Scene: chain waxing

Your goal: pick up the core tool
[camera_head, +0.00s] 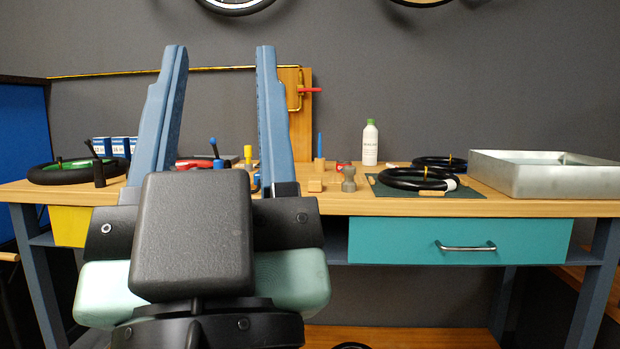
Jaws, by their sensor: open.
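My gripper (220,52) is open and empty, with its two blue-grey fingers pointing up in front of the workbench (500,205). Between and beside the fingers, small tools stand on the bench. One is dark with a blue tip (214,149), and one has a yellow top (248,154). A thin blue upright tool (320,147) stands just right of the right finger. I cannot tell for sure which of these is the core tool. My gripper's body and fingers hide part of the bench top.
A white bottle (370,144), a dark mat (455,191) with a black tube (415,179) and a metal tray (540,180) are at the right. Bare wood shows along the front edge.

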